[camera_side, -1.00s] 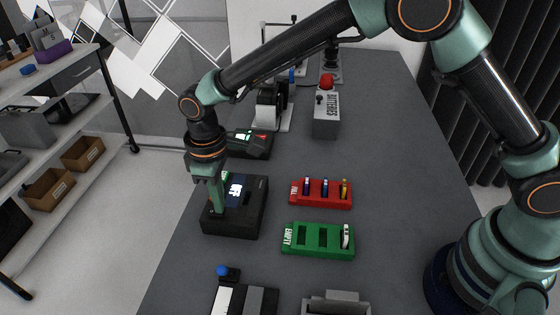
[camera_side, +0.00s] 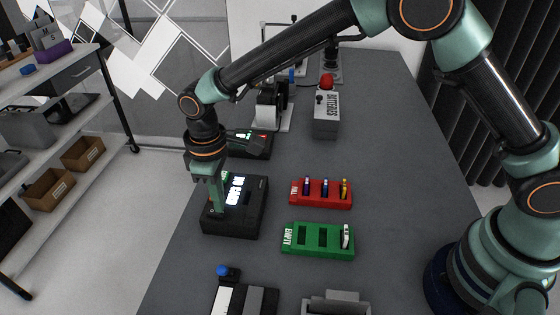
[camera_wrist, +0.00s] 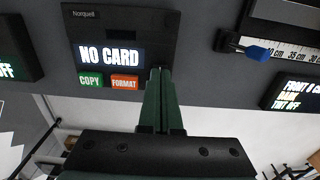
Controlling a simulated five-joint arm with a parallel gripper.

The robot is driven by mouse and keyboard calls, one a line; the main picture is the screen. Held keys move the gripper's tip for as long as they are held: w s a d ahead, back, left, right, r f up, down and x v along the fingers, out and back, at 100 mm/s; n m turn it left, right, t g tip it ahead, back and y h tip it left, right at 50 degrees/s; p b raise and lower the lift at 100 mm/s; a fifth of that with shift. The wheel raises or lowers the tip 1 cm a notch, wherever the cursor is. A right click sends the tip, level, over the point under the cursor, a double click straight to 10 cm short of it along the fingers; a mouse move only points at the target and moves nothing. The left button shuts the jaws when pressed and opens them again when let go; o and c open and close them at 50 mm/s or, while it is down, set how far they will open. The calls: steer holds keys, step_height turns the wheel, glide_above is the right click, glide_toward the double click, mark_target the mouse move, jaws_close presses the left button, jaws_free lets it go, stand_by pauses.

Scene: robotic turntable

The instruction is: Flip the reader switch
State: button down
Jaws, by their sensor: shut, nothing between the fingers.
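The reader is a black box (camera_side: 248,222) on the table, left of the green and red holders. It also shows in the wrist view (camera_wrist: 105,22), marked "Norquell". Its lit screen (camera_wrist: 108,55) reads "NO CARD", with a green COPY button (camera_wrist: 90,80) and an orange FORMAT button (camera_wrist: 124,82) below. My gripper (camera_side: 215,210) is shut and empty, pointing down at the reader's left part. In the wrist view, its fingertips (camera_wrist: 160,72) are at the reader's edge, right of the screen. The switch is not visible; the fingers may hide it.
A red FULL holder (camera_side: 297,198) and a green EMPTY holder (camera_side: 317,252) lie right of the reader. Behind stand another device with a lit display (camera_side: 244,135) and the grey BATTERIES box (camera_side: 327,127). A blue-knobbed device (camera_side: 222,271) is in front.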

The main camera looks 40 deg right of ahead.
steer(key=shift+r, duration=2.9)
steer(key=shift+d, duration=0.1)
steer(key=s+d+r+m+t, duration=0.25)
steer(key=d+r, duration=0.45)
steer(key=d, duration=0.4)
steer(key=s+d+r+m+t, duration=0.2)
steer(key=s+d+r+m, duration=0.3)
steer(key=d, duration=0.6)
steer(key=s+d+m+t, duration=0.1)
steer(key=s+d, duration=0.4)
steer(key=d, duration=0.1)
steer(key=shift+r+m, duration=0.1)
steer(key=shift+m, duration=0.15)
